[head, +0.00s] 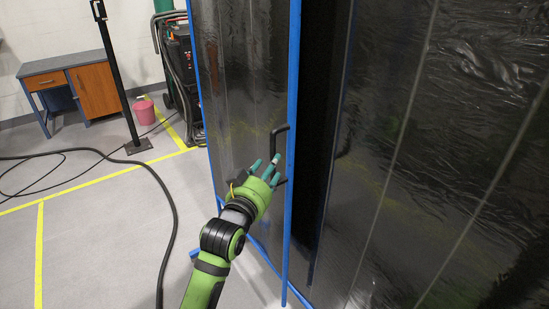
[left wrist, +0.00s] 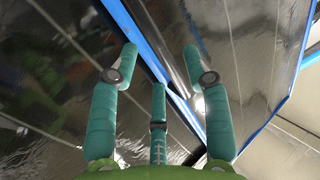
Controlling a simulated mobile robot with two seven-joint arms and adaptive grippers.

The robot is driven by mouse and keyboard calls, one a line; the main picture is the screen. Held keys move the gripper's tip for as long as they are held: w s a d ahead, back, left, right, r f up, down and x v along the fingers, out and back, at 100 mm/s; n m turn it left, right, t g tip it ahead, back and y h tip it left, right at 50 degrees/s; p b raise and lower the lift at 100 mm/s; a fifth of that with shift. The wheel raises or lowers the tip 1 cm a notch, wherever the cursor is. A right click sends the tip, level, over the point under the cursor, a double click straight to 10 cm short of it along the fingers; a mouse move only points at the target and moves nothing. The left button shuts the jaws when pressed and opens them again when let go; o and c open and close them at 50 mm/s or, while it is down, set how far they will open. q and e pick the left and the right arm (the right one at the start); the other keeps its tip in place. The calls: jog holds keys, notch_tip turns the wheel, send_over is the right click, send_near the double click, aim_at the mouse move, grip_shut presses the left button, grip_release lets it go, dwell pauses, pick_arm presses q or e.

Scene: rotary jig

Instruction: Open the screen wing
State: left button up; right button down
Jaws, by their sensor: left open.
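The screen wing (head: 240,75) is a dark, glossy sheet in a blue frame (head: 291,110), standing upright in the middle of the head view. A black bracket-shaped handle (head: 279,129) sits near its right-hand frame post. My left gripper (head: 265,164) is open, its teal fingers at the lower part of the handle and partly covering it. I cannot tell whether they touch it. In the left wrist view the open fingers (left wrist: 160,65) spread in front of the blue post (left wrist: 140,42), and nothing shows held. The handle is not clearly seen there. My right gripper is out of view.
Another dark sheet panel (head: 430,150) fills the right side, with a dark strip (head: 318,110) between it and the wing. Black cables (head: 165,190) lie on the floor. A black post (head: 112,75), desk (head: 68,85), pink bucket (head: 144,109) and machine (head: 182,75) stand behind. Floor at left is mostly free.

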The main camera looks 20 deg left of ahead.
pick_arm(q)
jog(key=shift+w+d+p, duration=0.2)
jog(key=shift+w+p, duration=0.1)
jog(key=shift+w, duration=1.7)
grip_shut()
